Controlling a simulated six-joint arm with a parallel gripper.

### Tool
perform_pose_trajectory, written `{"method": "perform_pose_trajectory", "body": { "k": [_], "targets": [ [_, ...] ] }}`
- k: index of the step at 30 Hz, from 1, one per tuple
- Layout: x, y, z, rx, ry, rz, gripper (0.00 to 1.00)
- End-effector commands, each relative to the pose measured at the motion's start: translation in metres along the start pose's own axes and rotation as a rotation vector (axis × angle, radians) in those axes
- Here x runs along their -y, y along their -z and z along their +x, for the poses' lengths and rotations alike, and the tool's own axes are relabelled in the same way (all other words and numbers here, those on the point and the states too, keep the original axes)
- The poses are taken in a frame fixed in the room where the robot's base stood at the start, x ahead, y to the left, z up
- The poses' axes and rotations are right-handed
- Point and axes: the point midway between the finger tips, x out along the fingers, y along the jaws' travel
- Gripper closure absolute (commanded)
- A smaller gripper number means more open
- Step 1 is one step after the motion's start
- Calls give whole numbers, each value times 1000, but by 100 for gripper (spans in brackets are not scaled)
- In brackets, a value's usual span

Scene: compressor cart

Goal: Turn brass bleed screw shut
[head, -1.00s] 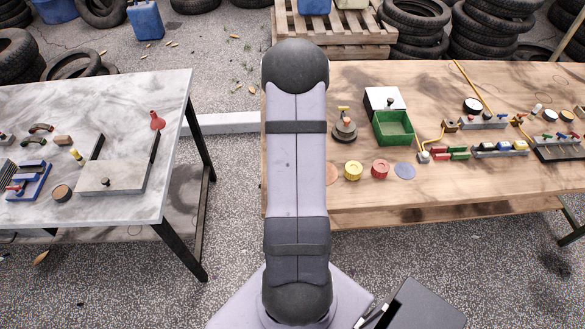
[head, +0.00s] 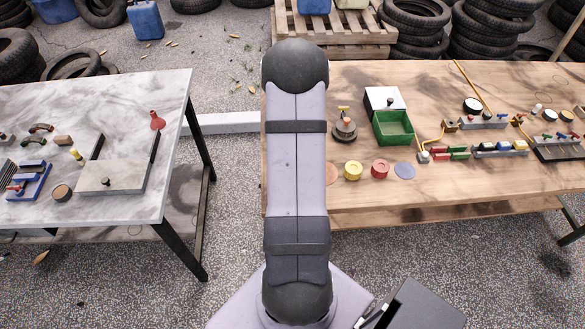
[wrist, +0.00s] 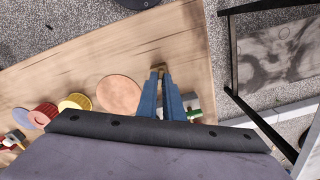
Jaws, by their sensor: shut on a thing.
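My gripper (wrist: 160,75) shows in the wrist view as two blue fingers reaching over the wooden table (wrist: 110,60). The fingertips are close together, shut on a small brownish, brass-coloured piece (wrist: 157,68), which I take to be the bleed screw. Most of it is covered by the fingers, so its turn position cannot be read. A pale block with a green part (wrist: 195,113) is partly hidden beside the fingers. In the head view my arm hides the gripper and the screw.
A copper-coloured disc (wrist: 120,95) lies left of the fingers, with yellow (wrist: 75,102) and red (wrist: 42,115) knobs beyond. In the head view, a green bin (head: 393,127) stands on the wooden table, and a marble-topped table (head: 120,205) stands at left.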

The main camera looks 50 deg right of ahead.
Motion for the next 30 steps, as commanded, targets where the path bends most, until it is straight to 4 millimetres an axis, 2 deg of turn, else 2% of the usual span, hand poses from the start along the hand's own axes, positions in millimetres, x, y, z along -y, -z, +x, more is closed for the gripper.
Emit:
{"method": "perform_pose_trajectory", "body": {
  "k": [30],
  "targets": [
    [0,1,0,-2,2,937,100]
  ]
}}
